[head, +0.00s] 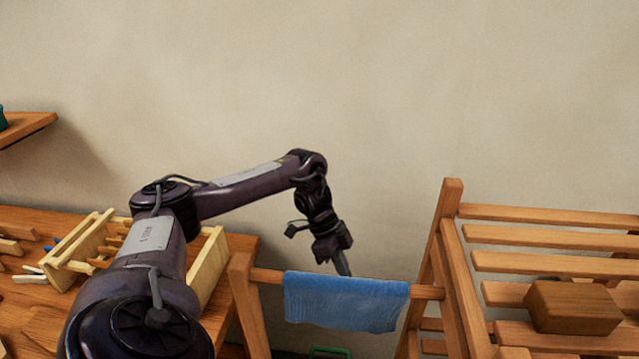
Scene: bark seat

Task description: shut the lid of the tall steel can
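No tall steel can and no lid show in the head view. My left arm reaches in from the lower left. My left gripper (342,264) points down behind a wooden rail, above the blue cloth; its fingers are partly hidden, and I cannot tell whether they are open or shut. My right gripper is out of view.
A blue cloth (345,303) hangs over a wooden rail (425,292). A slatted wooden rack (545,238) with a brown block (570,307) stands at the right. A wooden workbench (240,246) with a light wooden rack (210,262) is at the left. A shelf (25,127) juts out upper left.

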